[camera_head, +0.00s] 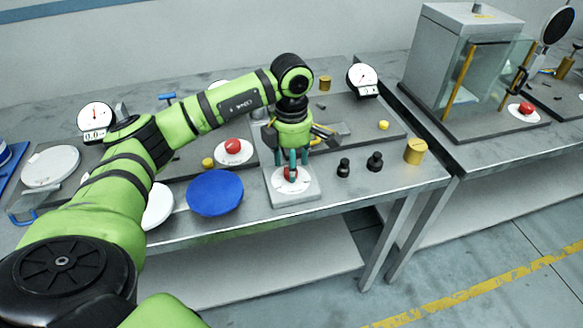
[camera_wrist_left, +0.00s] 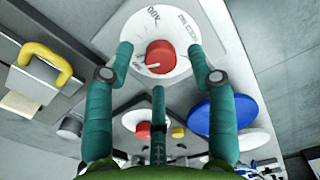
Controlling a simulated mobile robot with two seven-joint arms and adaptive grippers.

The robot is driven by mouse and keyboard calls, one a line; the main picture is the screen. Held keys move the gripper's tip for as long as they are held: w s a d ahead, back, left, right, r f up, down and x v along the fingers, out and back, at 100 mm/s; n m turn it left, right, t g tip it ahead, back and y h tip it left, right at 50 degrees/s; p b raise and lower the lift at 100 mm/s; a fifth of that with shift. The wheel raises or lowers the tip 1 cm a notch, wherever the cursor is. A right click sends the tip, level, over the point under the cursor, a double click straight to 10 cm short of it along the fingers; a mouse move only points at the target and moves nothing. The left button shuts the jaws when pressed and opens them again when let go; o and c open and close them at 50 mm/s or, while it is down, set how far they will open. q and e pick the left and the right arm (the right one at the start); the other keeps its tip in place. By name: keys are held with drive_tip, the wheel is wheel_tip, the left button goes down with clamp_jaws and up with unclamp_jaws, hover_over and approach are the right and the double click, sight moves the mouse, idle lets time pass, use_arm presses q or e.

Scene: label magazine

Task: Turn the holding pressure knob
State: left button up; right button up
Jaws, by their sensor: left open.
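The holding pressure knob appears to be the red knob (camera_head: 291,173) on a round white dial, on a light grey box (camera_head: 307,192) near the table's front edge. In the left wrist view, the red knob (camera_wrist_left: 160,57) sits in the middle of the dial (camera_wrist_left: 183,22), which has printed marks and a short white line at the knob's lower left. My left gripper (camera_head: 291,166) points down over the box. Its teal fingers are spread around the knob; in the left wrist view the open gripper (camera_wrist_left: 160,66) shows gaps between fingers and knob. My right gripper is out of view.
A blue disc (camera_head: 215,192) and another red knob (camera_head: 232,146) on a white disc lie left of the box. Two small black weights (camera_head: 374,162) and a brass cylinder (camera_head: 415,151) stand to its right. A glass-fronted cabinet (camera_head: 480,85) stands on the right table.

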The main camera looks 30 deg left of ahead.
use_arm(q)
wheel_tip(320, 180, up, 10)
drive_tip(key=shift+f, duration=0.15)
idle(0.6)
